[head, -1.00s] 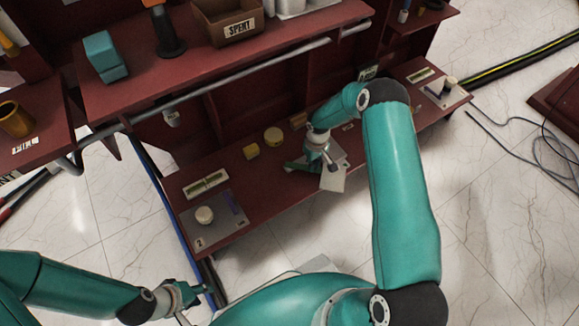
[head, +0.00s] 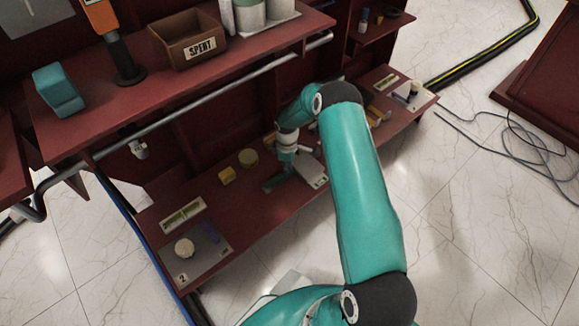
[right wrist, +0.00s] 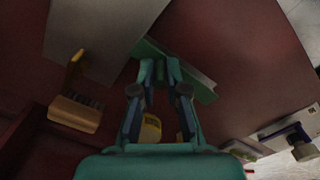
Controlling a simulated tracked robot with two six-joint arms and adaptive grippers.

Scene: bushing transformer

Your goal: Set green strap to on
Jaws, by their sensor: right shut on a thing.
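The green strap (right wrist: 178,70) shows in the right wrist view as a flat green bar lying slantwise at my fingertips, beside a grey plate. In the head view a green piece (head: 275,182) shows low beside my right gripper (head: 286,168), over the lower bench. My right gripper's fingers (right wrist: 160,68) are closed in on the strap; the exact contact is hard to see. A grey plate (head: 313,172) lies just right of the gripper in the head view. My left gripper is not in view.
A yellow block (head: 227,175) and a round pale-yellow piece (head: 248,157) stand left of the gripper on the red bench. A plate with a round knob (head: 184,248) is at the near end. A pipe (head: 190,105) runs along the upper shelf, which holds a SPENT box (head: 190,42).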

